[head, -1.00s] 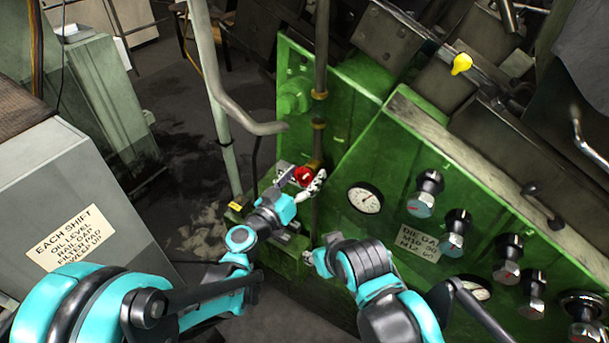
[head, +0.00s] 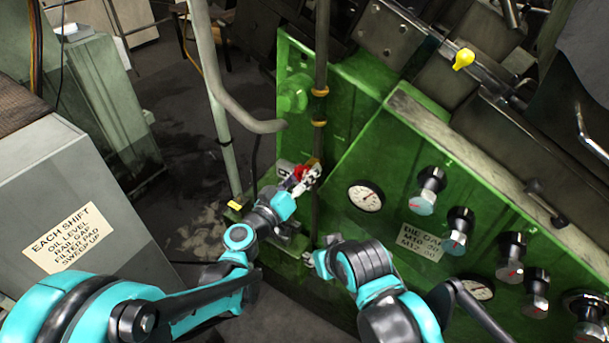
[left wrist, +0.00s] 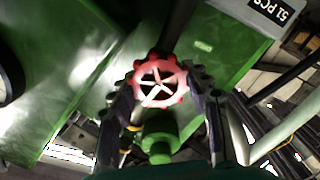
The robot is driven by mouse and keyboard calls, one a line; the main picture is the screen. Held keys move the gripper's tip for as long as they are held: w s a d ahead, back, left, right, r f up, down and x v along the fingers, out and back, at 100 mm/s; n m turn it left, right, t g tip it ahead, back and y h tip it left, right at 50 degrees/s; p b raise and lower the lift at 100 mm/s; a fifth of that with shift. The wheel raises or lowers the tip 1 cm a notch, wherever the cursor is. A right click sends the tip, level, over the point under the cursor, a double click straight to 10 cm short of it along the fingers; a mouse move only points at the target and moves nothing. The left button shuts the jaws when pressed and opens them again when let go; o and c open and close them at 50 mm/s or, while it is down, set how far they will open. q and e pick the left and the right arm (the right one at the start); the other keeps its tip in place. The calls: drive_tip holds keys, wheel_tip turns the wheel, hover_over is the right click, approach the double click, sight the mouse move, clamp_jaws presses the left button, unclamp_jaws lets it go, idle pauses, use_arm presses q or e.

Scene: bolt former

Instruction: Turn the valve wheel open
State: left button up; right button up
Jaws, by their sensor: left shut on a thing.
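The red valve wheel (left wrist: 160,80) shows in full in the left wrist view, a small spoked handwheel in front of the green machine. In the head view only a bit of the wheel (head: 307,168) shows, mostly hidden by my left gripper. My left gripper (head: 301,180) is at the wheel, its two dark fingers on either side of the rim and shut on it. The fingers also show in the left wrist view (left wrist: 163,90). My right arm reaches in at the lower middle of the head view. Its gripper end is small and its jaws are not clear (head: 318,262).
The green machine panel (head: 345,245) carries a round gauge (head: 366,196) and several black knobs right of the wheel. A vertical pipe (head: 320,60) runs above the wheel. A grey cabinet (head: 85,200) with a sign stands at left. Open floor lies between.

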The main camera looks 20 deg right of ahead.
use_arm(q)
drive_tip(key=n+b, duration=0.1)
drive_tip(key=n, duration=0.2)
drive_tip(key=shift+f+n, duration=0.1)
drive_tip(key=shift+n, duration=0.3)
drive_tip(key=n, duration=0.3)
drive_tip(key=shift+a+n+b, duration=0.1)
drive_tip(key=shift+n+b, duration=0.2)
drive_tip(key=shift+b, duration=0.1)
drive_tip(key=n, duration=0.3)
drive_tip(key=shift+w+f+n+b, duration=0.1)
drive_tip(key=shift+n+b, duration=0.25)
drive_tip(key=shift+n, duration=0.05)
drive_tip(key=n, duration=0.4)
drive_tip(key=shift+b, duration=0.35)
drive_tip(key=n, duration=0.5)
drive_tip(key=shift+f+n+b, duration=0.15)
drive_tip(key=shift+n+b, duration=0.2)
drive_tip(key=shift+n, duration=0.05)
drive_tip(key=n, duration=0.5)
drive_tip(key=shift+s+n, duration=0.2)
drive_tip(key=shift+n, duration=0.1)
drive_tip(key=o, duration=1.2)
